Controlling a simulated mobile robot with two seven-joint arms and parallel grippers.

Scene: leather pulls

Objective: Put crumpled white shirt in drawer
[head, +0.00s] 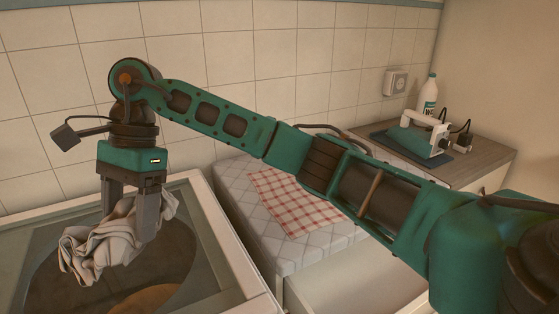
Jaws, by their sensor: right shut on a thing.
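The crumpled white shirt (95,250) hangs bunched in my right gripper (130,218) at the left of the head view. The gripper points down and its two grey fingers are shut on the shirt. The shirt is over a white-framed unit (222,262) with a dark round area inside its frame; I cannot tell whether the cloth touches it. A plain pale panel (350,285) shows at the bottom centre, partly behind my right arm; I cannot tell whether it belongs to a drawer. No drawer shows clearly. My left gripper is out of view.
A red-checked cloth (285,195) lies on a quilted white pad (232,190) in the middle. A tiled wall (290,60) closes the back.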

